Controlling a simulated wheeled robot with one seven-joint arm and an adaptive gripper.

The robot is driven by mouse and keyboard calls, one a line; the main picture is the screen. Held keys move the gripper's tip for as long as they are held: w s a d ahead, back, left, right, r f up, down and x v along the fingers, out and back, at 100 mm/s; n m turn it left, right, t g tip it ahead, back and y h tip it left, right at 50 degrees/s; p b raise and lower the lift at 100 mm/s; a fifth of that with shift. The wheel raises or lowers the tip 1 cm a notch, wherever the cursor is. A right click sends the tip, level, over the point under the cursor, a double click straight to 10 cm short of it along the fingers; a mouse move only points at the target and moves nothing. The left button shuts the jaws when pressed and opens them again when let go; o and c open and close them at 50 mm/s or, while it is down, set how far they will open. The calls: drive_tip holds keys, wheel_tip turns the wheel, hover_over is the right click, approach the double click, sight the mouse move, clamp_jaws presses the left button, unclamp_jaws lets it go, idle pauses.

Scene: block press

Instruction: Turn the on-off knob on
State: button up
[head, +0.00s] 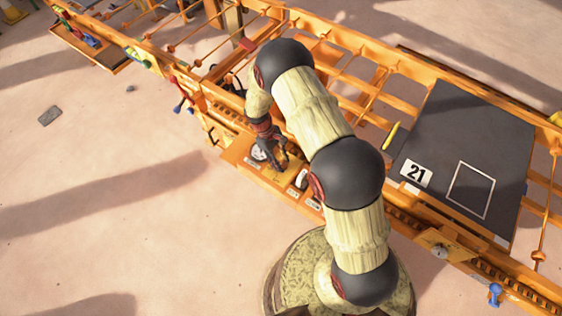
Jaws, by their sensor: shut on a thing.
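My gripper (280,158) points down at the yellow control panel (240,158) on the near side of the orange frame. Its dark fingers are shut on a small part at the panel's middle, which appears to be the on-off knob. The knob itself is mostly hidden by the fingers, and I cannot tell which way it is turned. A round white dial (257,153) sits just left of the fingers. A pale rounded part (301,180) stands just right of them. Small white labels (293,193) lie along the panel's front edge.
My arm covers part of the orange frame.

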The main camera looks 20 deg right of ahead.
drive_tip(key=shift+m, duration=0.3)
idle(0.4)
drive_tip(key=o, duration=1.1)
drive_tip(key=shift+o, duration=0.2)
drive_tip(key=shift+r, duration=0.1)
drive_tip(key=v, duration=1.1)
drive_tip(key=shift+w+r, duration=0.25)
drive_tip(key=shift+r, duration=0.1)
